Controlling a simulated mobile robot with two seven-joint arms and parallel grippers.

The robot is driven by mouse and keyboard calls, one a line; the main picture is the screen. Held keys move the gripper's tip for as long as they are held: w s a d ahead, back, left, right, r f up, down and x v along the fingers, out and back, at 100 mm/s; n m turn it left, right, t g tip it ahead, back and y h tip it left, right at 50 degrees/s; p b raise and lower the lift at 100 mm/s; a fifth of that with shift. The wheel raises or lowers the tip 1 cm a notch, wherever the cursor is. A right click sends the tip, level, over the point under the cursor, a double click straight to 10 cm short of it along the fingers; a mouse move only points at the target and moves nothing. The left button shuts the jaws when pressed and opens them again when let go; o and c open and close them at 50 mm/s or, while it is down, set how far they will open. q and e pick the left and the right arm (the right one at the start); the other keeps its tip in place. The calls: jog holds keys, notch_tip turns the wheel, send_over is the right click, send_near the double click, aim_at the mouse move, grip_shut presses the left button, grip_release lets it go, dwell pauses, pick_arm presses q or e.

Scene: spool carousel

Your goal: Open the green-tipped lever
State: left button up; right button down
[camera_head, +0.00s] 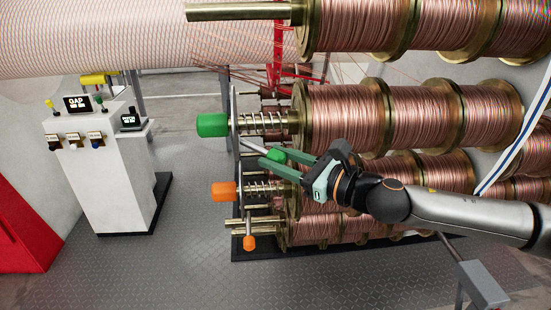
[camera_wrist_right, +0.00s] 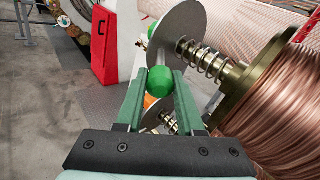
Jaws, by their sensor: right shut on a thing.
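The green-tipped lever's rounded tip (camera_head: 276,154) sits beside the upper spool shaft's end disc, below the larger green end cap (camera_head: 212,125). My right gripper (camera_head: 256,153) reaches in from the right and is shut on this tip. In the right wrist view the green tip (camera_wrist_right: 160,81) lies between the two fingers near their ends. The lever's stem is mostly hidden. The larger green cap also shows in the wrist view (camera_wrist_right: 129,32), partly behind the grey disc (camera_wrist_right: 185,35). My left gripper is not in view.
Copper spools (camera_head: 360,118) with brass flanges stand close to the gripper and my right arm. An orange end cap (camera_head: 223,190) and an orange-tipped lever (camera_head: 249,242) are lower down. A white control cabinet (camera_head: 100,180) stands left, with free floor (camera_head: 185,235) between.

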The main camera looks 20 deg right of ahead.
jog(key=c, duration=0.5)
grip_release()
jog(key=shift+s+d+f+b, duration=0.1)
jog(key=shift+s+d+b, duration=0.15)
jog(key=shift+s+b, duration=0.15)
jog(key=b+v, duration=0.6)
jog(key=shift+s+d+f, duration=0.1)
jog(key=shift+s+f, duration=0.05)
jog(key=shift+s, duration=0.05)
pick_arm(q)
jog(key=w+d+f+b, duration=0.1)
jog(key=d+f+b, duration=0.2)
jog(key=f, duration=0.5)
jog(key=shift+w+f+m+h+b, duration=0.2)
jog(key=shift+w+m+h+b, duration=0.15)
jog(key=shift+b, duration=0.4)
pick_arm(e)
jog(key=v, duration=0.5)
jog(key=shift+s+r, duration=0.1)
jog(key=shift+r, duration=0.15)
